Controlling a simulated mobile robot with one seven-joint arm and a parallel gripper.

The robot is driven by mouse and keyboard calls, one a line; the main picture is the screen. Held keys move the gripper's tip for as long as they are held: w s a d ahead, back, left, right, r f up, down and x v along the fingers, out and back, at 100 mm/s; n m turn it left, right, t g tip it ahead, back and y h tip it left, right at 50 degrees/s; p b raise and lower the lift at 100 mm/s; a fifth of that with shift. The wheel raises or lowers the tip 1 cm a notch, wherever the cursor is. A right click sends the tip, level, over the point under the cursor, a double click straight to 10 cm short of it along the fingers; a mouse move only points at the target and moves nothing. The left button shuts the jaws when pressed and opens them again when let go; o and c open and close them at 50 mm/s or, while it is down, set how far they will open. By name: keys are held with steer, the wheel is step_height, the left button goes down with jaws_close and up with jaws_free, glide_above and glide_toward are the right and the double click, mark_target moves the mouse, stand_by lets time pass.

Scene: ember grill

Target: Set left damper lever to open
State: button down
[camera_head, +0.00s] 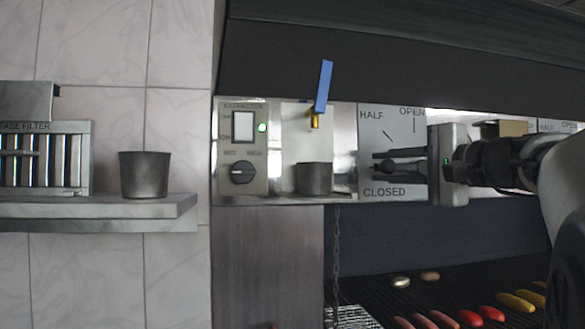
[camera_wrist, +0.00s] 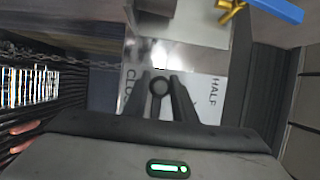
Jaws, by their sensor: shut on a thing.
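The left damper plate (camera_head: 370,120) is a pale panel marked HALF, OPEN and CLOSED. It also shows in the wrist view (camera_wrist: 205,82), turned on its side. My gripper (camera_head: 382,161) is in front of this plate, reaching in from the right, with its fingers between the HALF and CLOSED labels. In the wrist view my gripper (camera_wrist: 160,84) has its two dark fingers on either side of the dark round end of the left damper lever (camera_wrist: 159,87). The fingers are shut on the lever. My fingers and hand hide most of the lever, so its exact angle is hard to tell.
A second damper plate (camera_head: 571,126) is partly hidden behind my arm. A control panel (camera_head: 229,175), a dark cup (camera_head: 314,178) and a blue-handled valve (camera_head: 324,86) are to the left. Food lies on the grill (camera_head: 450,290) below. A chain (camera_head: 337,240) hangs nearby.

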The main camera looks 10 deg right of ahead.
steer(key=shift+r, duration=0.1)
steer(key=r+m, duration=0.1)
steer(key=r+m+t, duration=0.1)
steer(key=r+m, duration=0.1)
steer(key=shift+d+r+m+p, duration=0.2)
steer(key=shift+d+m+p, duration=0.05)
steer(key=shift+m+p, duration=0.15)
steer(key=d+r+m+t+h+p, duration=0.2)
steer(key=d+m, duration=0.3)
steer(key=m, duration=0.4)
steer(key=d+r+m+t+h+p, duration=0.2)
steer(key=d+r+m+t+h, duration=0.1)
steer(key=m, duration=0.6)
steer(key=shift+w+d+r+m+h, duration=0.2)
steer(key=shift+d+r+m+h, duration=0.2)
steer(key=shift+d+r+h, duration=0.55)
steer(key=shift+f, duration=0.15)
steer(key=c, duration=1.5)
jaws_free()
steer(key=shift+d, duration=0.15)
